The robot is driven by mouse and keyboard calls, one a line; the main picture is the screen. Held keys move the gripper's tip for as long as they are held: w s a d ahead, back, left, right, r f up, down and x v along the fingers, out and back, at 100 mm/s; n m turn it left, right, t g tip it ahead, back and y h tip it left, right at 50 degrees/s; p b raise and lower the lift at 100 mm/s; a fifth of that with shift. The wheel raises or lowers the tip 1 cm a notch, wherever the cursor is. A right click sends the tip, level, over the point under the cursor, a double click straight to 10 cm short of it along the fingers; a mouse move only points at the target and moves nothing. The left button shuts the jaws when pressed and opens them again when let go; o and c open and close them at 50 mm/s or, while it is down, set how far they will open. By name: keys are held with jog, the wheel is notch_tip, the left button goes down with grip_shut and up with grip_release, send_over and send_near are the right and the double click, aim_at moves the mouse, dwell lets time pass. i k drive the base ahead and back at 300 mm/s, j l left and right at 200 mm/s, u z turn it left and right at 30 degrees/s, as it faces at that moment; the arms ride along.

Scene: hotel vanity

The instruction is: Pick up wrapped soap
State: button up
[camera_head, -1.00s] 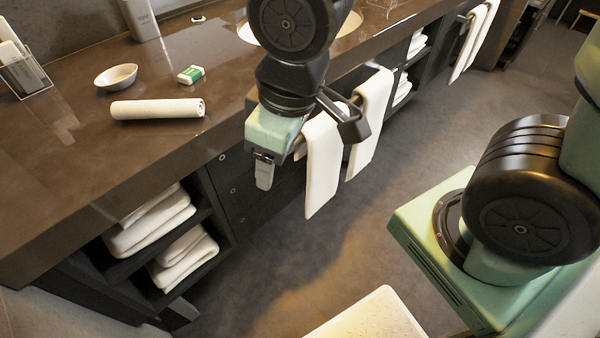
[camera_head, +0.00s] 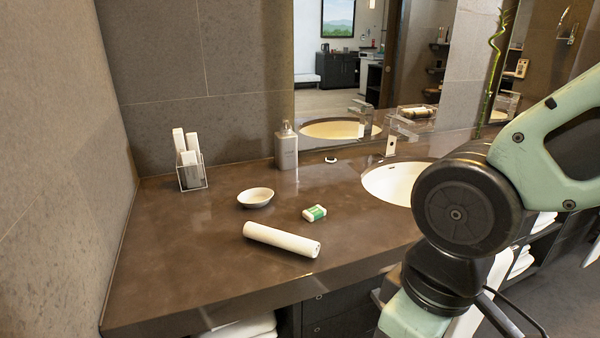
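The wrapped soap (camera_head: 314,213) is a small white block with a green band. It lies on the brown vanity counter (camera_head: 190,270), between a small white dish (camera_head: 255,197) and the sink, just behind a rolled white towel (camera_head: 281,240). Nothing touches it. My arm is at the right, in front of the counter, apart from the soap. The gripper fingers are below the bottom edge of the picture, so their state does not show.
A soap dispenser (camera_head: 286,147) stands at the back by the mirror. A clear holder with white items (camera_head: 190,168) is at the left back. The sink (camera_head: 398,184) is right of the soap. The counter's left front is bare.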

aim_at(316, 211)
jog(key=i+j+z, duration=0.1)
jog(key=j+z, duration=0.25)
jog(key=i+j+z, duration=0.15)
jog(key=z, duration=0.25)
jog(key=j+z, duration=0.35)
jog(key=i+l, duration=0.05)
jog(key=l, duration=0.05)
